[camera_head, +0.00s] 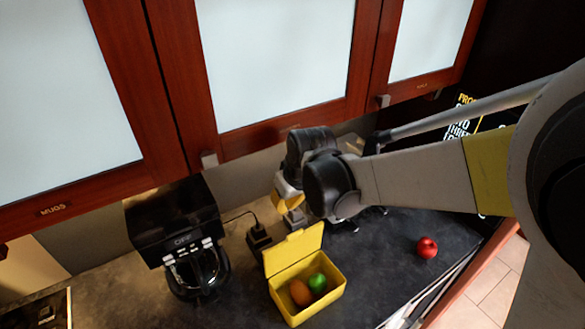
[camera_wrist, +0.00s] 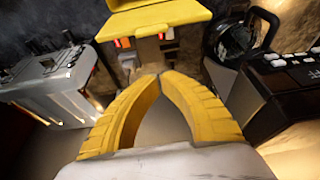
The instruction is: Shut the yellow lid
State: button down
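The yellow lid (camera_head: 294,249) stands open and raised at the back edge of the yellow box (camera_head: 325,302) on the dark counter. The box holds an orange fruit (camera_head: 300,292) and a green fruit (camera_head: 317,283). My gripper (camera_head: 290,203) is above and behind the lid in the head view, with its fingertips not clearly seen there. In the wrist view, the yellow fingers of my gripper (camera_wrist: 160,75) meet at their tips with nothing between them. A yellow panel, apparently the lid (camera_wrist: 155,20), lies ahead of the fingertips, apart from them.
A black coffee machine (camera_head: 178,235) stands left of the box. A small dark block (camera_head: 259,238) stands behind the box. A grey toaster-like appliance (camera_wrist: 48,80) shows in the wrist view. A red apple (camera_head: 427,247) lies to the right. Cabinets (camera_head: 280,65) hang above; the counter between box and apple is clear.

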aim_at(294, 248)
notch_tip(294, 248, down, 6)
jog(key=s+d, duration=0.1)
jog(key=shift+s, duration=0.2)
jog(key=shift+r, duration=0.1)
jog(key=shift+s+d, duration=0.1)
dwell(0.4)
